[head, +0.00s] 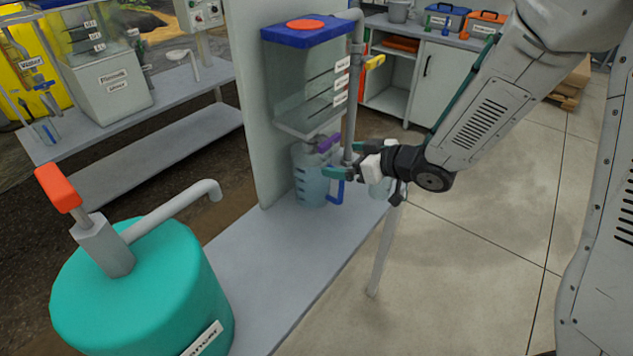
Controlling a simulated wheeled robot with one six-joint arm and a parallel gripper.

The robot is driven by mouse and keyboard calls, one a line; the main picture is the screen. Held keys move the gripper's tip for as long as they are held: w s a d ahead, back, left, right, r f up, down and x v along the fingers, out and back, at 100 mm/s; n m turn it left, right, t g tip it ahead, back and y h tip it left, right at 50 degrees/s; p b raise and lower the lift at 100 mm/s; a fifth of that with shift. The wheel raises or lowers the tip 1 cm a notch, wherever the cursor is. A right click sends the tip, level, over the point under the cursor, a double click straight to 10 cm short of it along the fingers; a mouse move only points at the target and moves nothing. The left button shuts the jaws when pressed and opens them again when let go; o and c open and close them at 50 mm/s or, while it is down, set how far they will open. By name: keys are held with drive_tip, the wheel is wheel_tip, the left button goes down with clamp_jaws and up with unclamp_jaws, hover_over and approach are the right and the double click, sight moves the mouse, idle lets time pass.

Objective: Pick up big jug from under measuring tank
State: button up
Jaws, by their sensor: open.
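The big jug (310,182) is a clear, bluish jug with dark level marks and a blue handle (336,190). It stands upright on the grey shelf, below the measuring tank (305,90), a clear tank with a blue lid and red cap. A purple valve handle (328,143) sits between tank and jug. My gripper (338,172) is open, with its green fingers at the upper right side of the jug near the handle. Whether the fingers touch the handle or surround it, I cannot tell. The gripper hides part of the handle's top.
A grey pipe (352,100) with a yellow valve handle (375,62) runs down right of the tank. A teal drum (140,290) with a pump spout occupies the front left. The shelf (265,265) between is clear.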

sight(321, 156)
drive_tip(key=x, duration=0.8)
drive_tip(key=shift+s+a+r, duration=0.1)
drive_tip(key=shift+a+r, duration=0.05)
drive_tip(key=shift+a, duration=0.1)
drive_tip(key=shift+c, duration=0.3)
drive_tip(key=c, duration=1.5)
drive_tip(key=shift+c, duration=0.9)
drive_tip(key=shift+r, duration=0.1)
